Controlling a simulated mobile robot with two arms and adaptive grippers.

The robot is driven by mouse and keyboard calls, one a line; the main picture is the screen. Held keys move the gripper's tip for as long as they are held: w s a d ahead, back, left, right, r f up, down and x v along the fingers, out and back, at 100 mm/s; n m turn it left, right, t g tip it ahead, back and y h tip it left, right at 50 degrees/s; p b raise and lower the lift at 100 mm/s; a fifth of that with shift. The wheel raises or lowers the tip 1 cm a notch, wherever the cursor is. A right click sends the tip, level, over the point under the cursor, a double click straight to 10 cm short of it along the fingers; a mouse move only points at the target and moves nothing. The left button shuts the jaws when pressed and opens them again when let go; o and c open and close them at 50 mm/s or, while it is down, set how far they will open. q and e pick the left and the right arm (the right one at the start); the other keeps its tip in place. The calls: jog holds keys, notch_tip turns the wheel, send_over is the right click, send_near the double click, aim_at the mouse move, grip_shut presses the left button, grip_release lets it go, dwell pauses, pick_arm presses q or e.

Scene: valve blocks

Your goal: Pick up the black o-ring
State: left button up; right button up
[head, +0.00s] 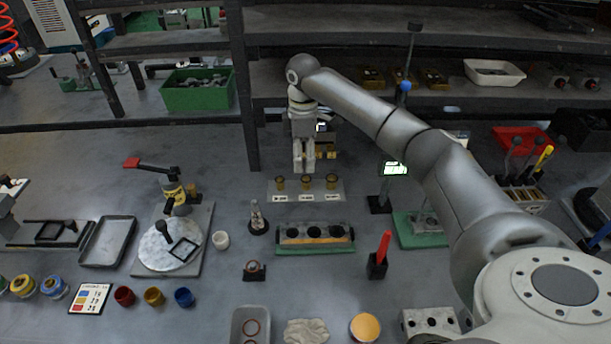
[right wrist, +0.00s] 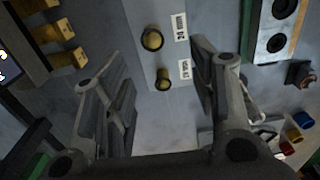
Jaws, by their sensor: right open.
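Several brass pegs stand in a row on a pale labelled plate (head: 306,196) in the middle of the bench. In the right wrist view, two brass pegs, a nearer one (right wrist: 163,80) and a farther one (right wrist: 152,39), show dark bands around them; I cannot tell whether either is the black o-ring. My right gripper (head: 304,167) points down just behind the pegs in the head view. In the right wrist view its open fingers (right wrist: 143,68) are spread on either side of the plate, with nothing between them touching. My left gripper is not in view.
A green-based valve block (head: 315,236) and a black cone-like stand (head: 257,217) are in front of the plate. A grey tray (head: 236,334) with a reddish ring is at the front. A screen on a post (head: 394,169) is to the right. Shelving rises behind.

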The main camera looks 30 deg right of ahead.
aim_at(306, 177)
jog(key=shift+w+d+f, duration=0.1)
jog(key=shift+f, duration=0.7)
jog(key=f, duration=0.3)
jog(key=f+p, duration=0.1)
jog(key=shift+w+d+f, duration=0.1)
jog(key=shift+d+f, duration=0.1)
jog(key=shift+d, duration=0.2)
jog(key=shift+f, duration=0.35)
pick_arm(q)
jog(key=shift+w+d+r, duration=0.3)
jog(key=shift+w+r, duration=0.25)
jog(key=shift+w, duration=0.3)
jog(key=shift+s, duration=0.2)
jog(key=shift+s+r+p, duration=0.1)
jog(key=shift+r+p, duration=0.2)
pick_arm(e)
jog(key=shift+f, duration=0.2)
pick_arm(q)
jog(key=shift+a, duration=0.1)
pick_arm(e)
jog(key=c, duration=0.7)
